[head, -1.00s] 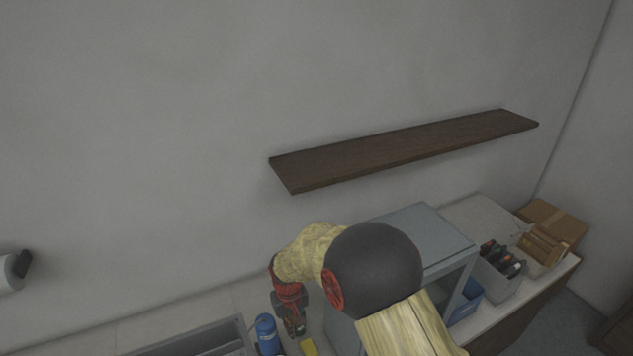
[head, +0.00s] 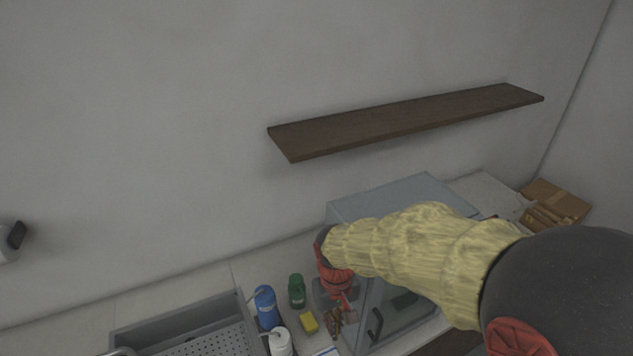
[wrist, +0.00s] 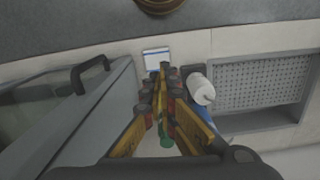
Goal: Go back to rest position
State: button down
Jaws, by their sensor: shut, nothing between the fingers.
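My gripper (head: 336,320) hangs over the counter just left of the grey cabinet, with its fingers pointing down. In the wrist view the fingers (wrist: 162,78) come together at the tips, shut with nothing held between them. My arm in its yellow sleeve reaches in from the right and hides much of the cabinet. The grey cabinet (head: 400,195) has a glazed front panel with a dark handle (head: 375,325). The handle also shows at the left of the wrist view (wrist: 90,74). I cannot tell whether that panel is fully shut.
A grey sink (head: 180,322) lies further left. A brown shelf (head: 405,122) is on the wall. A cardboard box (head: 556,200) stands right.

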jog(key=s+d+r+m+t+b, duration=0.2)
jog(key=s+d+m+t+b, duration=0.2)
jog(key=s+d+b, duration=0.8)
jog(key=d+t+b, duration=0.2)
jog(key=b, duration=0.2)
jog(key=shift+d, duration=0.35)
